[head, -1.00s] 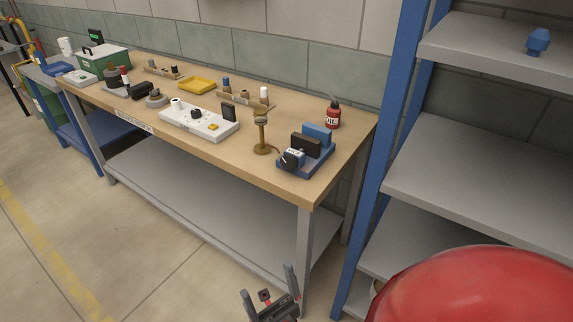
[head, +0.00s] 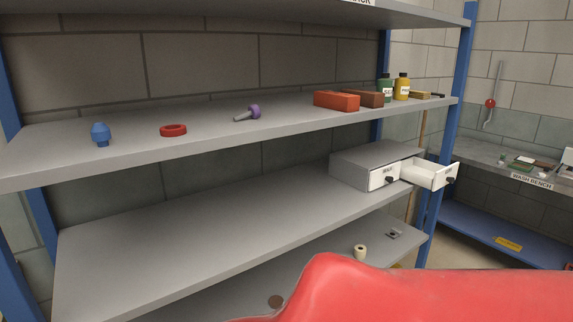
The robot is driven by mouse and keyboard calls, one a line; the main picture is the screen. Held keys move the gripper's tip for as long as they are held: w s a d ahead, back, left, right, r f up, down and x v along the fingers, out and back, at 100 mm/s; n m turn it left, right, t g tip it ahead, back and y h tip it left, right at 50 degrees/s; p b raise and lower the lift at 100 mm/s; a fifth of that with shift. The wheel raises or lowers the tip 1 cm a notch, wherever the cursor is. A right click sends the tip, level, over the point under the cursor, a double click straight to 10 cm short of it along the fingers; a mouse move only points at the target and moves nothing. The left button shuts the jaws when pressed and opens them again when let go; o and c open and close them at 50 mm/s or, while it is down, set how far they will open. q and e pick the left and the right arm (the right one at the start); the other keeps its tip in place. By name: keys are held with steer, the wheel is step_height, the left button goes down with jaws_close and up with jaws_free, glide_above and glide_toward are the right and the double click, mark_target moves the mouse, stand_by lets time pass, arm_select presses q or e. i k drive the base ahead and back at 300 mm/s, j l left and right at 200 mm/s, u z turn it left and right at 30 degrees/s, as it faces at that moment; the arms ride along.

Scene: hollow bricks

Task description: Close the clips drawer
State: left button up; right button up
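A grey drawer unit (head: 365,160) stands at the right end of the middle shelf. It has two white-fronted drawers side by side with dark knobs. The left drawer (head: 381,178) is shut and carries a small label that I cannot read clearly. The right drawer (head: 432,175) is pulled out toward the front right. Its label is not readable, so I cannot tell from lettering which is the clips drawer. Neither of my grippers is in view.
The middle shelf (head: 190,230) is bare left of the unit. The shelf above holds a blue part (head: 101,134), a red ring (head: 173,130), a purple-headed bolt (head: 248,113), bricks (head: 337,101) and bottles (head: 402,87). A large red rounded surface (head: 400,295) blocks the lower right.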

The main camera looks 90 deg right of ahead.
mark_target(430, 175)
steer(key=z, duration=3.8)
steer(key=i+j, duration=0.1)
steer(key=i, duration=0.4)
steer(key=i+j+z, duration=0.15)
steer(key=i, duration=0.35)
steer(key=i+j, duration=0.1)
steer(key=i, duration=0.4)
steer(key=i+j+z, duration=0.1)
steer(key=i, duration=0.4)
